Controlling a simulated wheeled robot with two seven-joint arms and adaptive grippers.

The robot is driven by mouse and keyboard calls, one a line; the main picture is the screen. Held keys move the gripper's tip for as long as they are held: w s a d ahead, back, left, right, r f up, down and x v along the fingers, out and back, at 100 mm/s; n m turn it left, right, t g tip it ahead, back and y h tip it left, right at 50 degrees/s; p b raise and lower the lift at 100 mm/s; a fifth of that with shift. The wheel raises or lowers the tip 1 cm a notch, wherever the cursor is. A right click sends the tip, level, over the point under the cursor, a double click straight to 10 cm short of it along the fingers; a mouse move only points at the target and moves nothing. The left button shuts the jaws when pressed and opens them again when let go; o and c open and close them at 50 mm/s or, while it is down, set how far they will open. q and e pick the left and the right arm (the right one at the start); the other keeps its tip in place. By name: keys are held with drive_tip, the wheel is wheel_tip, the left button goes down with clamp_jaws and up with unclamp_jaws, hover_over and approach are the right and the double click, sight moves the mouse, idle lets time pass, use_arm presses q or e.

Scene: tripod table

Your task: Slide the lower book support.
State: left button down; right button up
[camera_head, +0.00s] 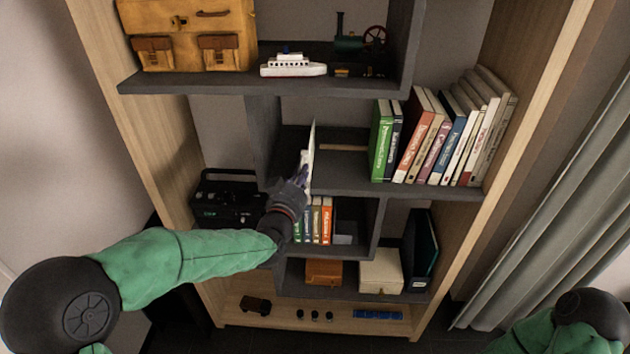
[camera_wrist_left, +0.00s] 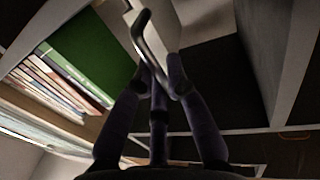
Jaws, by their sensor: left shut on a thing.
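The lower book support (camera_head: 313,148) is a thin pale upright plate on the middle shelf, left of the row of books (camera_head: 440,135), with a clear gap between them. My left gripper (camera_head: 302,174) is at the plate's front edge. In the left wrist view, the fingers (camera_wrist_left: 163,75) are closed around a curved metal handle (camera_wrist_left: 145,35) in front of a white part of the support (camera_wrist_left: 130,12). The gripper hides part of the support's lower front. My right gripper is out of view; only part of my right arm shows at lower right.
A wooden strip (camera_head: 343,147) runs along the back between support and books. The green end book (camera_head: 381,140) is nearest the support. Smaller books (camera_head: 322,222) stand in the cubby below. A black radio (camera_head: 230,200) sits left. A toy ship (camera_head: 293,66) stands on the shelf above.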

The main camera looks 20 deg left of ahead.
use_arm(q)
drive_tip(key=c, duration=1.2)
unclamp_jaws()
drive_tip(key=shift+s, duration=0.1)
drive_tip(key=s, duration=0.8)
drive_tip(key=s+d, duration=0.1)
drive_tip(key=s, duration=0.2)
drive_tip(key=shift+s, duration=0.4)
